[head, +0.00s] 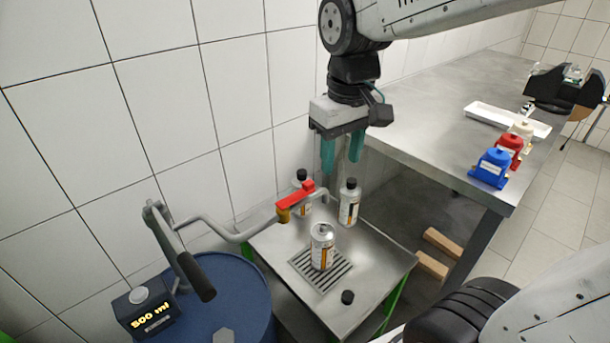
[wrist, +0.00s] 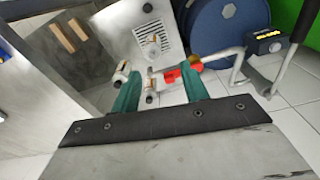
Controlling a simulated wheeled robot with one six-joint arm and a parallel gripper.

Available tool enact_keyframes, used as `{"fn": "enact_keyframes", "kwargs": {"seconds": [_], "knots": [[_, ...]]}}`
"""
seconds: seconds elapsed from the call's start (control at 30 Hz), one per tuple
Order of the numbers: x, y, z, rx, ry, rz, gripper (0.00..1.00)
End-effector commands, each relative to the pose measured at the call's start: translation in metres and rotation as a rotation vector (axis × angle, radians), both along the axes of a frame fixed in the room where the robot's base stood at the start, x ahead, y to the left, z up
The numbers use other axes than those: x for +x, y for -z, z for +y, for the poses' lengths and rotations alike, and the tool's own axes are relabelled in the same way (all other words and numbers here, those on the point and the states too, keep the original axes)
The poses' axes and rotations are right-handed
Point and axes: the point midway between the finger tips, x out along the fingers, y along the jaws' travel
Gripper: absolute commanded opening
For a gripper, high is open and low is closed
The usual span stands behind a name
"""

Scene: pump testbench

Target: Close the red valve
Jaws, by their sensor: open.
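The red valve (head: 295,195) is a red lever on a brass body, set on the grey pipe that runs from the blue drum's hand pump. In the wrist view the red valve (wrist: 180,75) shows just beyond the fingertips, near the right finger. My gripper (head: 342,172) has teal fingers pointing down. It is open and empty, above and a little right of the valve, and does not appear to touch it. An open bottle (head: 322,247) with a white and orange label stands on the drain grate (head: 342,272) of the steel stand.
Two black-capped bottles stand close to the valve, one behind it and one to its right (head: 349,203). A loose black cap (head: 347,297) lies on the stand. The blue drum (head: 225,300) and crank (head: 180,250) are at left. A steel table (head: 430,130) is at right.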

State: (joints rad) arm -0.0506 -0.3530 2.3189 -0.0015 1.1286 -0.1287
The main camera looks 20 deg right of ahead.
Motion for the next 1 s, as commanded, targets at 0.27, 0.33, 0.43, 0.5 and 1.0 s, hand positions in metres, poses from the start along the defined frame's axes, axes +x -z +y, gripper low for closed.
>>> {"fn": "enact_keyframes", "kwargs": {"seconds": [0.27, 0.33, 0.43, 0.5, 1.0], "knots": [[0.08, 0.027, 0.016, -0.004, -0.106, 0.043, 0.45], [0.089, 0.031, 0.018, -0.004, -0.117, 0.046, 0.45], [0.094, 0.038, 0.019, -0.004, -0.126, 0.049, 0.45], [0.095, 0.045, 0.019, -0.004, -0.127, 0.05, 0.45], [0.094, 0.11, 0.019, -0.004, -0.126, 0.049, 0.45]]}}
